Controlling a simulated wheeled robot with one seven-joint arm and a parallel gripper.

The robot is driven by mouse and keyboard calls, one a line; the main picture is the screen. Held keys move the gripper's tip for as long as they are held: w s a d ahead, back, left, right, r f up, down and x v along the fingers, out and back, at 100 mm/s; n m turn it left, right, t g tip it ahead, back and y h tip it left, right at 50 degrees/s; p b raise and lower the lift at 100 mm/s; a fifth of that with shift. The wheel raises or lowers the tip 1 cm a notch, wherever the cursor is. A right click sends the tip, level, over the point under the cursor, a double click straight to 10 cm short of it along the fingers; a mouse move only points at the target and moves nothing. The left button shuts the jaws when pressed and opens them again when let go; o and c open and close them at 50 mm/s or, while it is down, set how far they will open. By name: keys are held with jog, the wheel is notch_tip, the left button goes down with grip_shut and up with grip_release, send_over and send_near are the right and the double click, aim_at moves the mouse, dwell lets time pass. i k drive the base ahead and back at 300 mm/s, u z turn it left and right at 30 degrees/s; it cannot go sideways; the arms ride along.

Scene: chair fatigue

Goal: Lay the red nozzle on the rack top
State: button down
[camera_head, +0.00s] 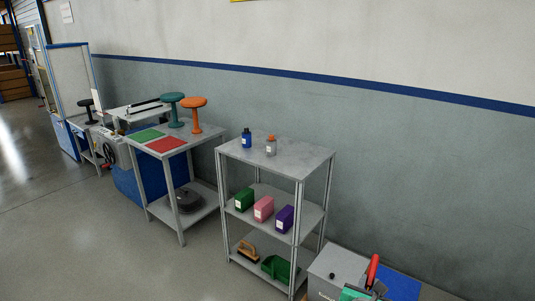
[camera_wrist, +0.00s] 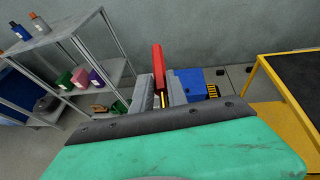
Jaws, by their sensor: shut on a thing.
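The red nozzle (camera_head: 373,270) is upright between the fingers of my gripper (camera_head: 374,288) at the bottom right of the head view. In the wrist view the red nozzle (camera_wrist: 158,60) rises from between the two grey fingers (camera_wrist: 161,98), which are shut on it; its lower part is partly hidden. The grey metal rack's top (camera_head: 302,161) is near the middle of the head view, left of and beyond my gripper. The rack top (camera_wrist: 52,42) also shows at the upper left of the wrist view. The nozzle is apart from the rack.
A blue bottle (camera_head: 247,138) and a grey bottle with an orange cap (camera_head: 271,146) stand on the rack top, with bare room around them. Green, pink and purple boxes sit on the middle shelf. A grey box (camera_head: 336,268) stands near my gripper. A yellow-framed table (camera_wrist: 285,75) is at right.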

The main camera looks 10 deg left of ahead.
aim_at(294, 162)
jog(key=u, duration=0.75)
jog(key=i, duration=0.9)
jog(key=u, duration=0.95)
jog(key=i, duration=1.85)
jog(key=z, duration=0.45)
